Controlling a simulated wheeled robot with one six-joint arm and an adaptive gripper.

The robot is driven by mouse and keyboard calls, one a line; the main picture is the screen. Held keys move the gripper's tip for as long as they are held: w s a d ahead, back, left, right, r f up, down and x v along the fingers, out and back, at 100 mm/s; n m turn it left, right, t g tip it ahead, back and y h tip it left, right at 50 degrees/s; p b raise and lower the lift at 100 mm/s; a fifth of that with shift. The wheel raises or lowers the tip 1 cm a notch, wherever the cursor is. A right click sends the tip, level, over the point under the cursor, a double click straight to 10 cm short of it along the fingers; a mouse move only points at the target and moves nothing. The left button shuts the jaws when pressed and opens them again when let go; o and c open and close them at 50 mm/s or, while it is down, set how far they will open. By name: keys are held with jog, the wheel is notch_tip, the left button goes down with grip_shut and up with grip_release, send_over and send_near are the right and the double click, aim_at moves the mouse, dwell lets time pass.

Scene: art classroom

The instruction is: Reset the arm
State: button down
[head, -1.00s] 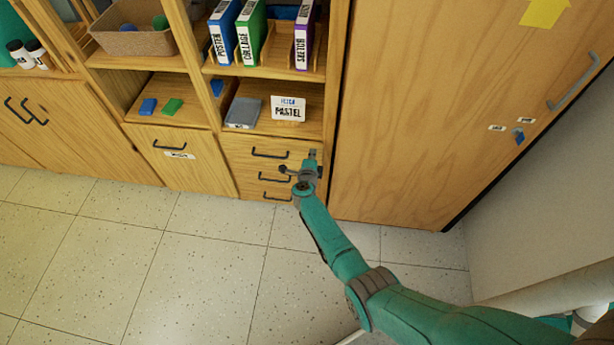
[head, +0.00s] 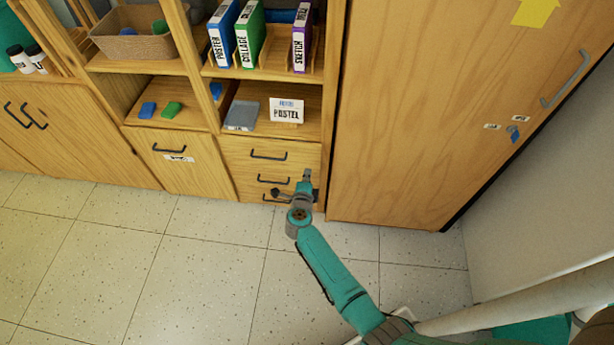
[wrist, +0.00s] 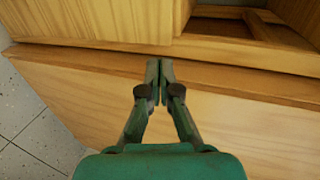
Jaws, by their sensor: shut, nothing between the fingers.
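My arm is teal, and its end, my gripper (head: 307,174), is in front of the drawer unit in the head view. In the wrist view my gripper (wrist: 160,72) shows its two dark green fingers with the tips together, and nothing is between them. The fingertips overlap a wooden edge in that view; I cannot tell whether they touch it. My wrist hides part of the lower drawers (head: 270,180).
A tall wooden cabinet (head: 420,100) stands to the right of my gripper. Open shelves hold binders (head: 250,35), a pastel box (head: 286,110) and a basket (head: 140,42). The tiled floor (head: 180,260) to the left is clear. A wooden panel (wrist: 230,120) fills much of the wrist view.

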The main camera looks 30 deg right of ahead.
jog(key=shift+s+a+r, duration=0.1)
jog(key=shift+s+a, duration=0.1)
jog(key=shift+s, duration=0.05)
jog(key=s+a+r+n+t+y, duration=0.15)
jog(key=s+n, duration=0.25)
jog(key=s, duration=0.5)
jog(key=s+a+r+n+t+y, duration=0.1)
jog(key=s+r+n+t, duration=0.2)
jog(key=s, duration=0.6)
jog(key=s+a+r+n+y, duration=0.1)
jog(key=s+r+n, duration=0.3)
jog(key=s, duration=0.6)
jog(key=s+a+r+n+y, duration=0.2)
jog(key=s+a+r+n, duration=0.1)
jog(key=s+r+n, duration=0.4)
jog(key=s+a+r+n+g+y, duration=0.1)
jog(key=s+a+r+n+y, duration=0.2)
jog(key=s+r+n, duration=0.4)
jog(key=a+v, duration=0.1)
jog(key=v, duration=0.6)
jog(key=shift+r, duration=0.3)
jog(key=shift+s+g, duration=0.1)
jog(key=shift+g, duration=0.15)
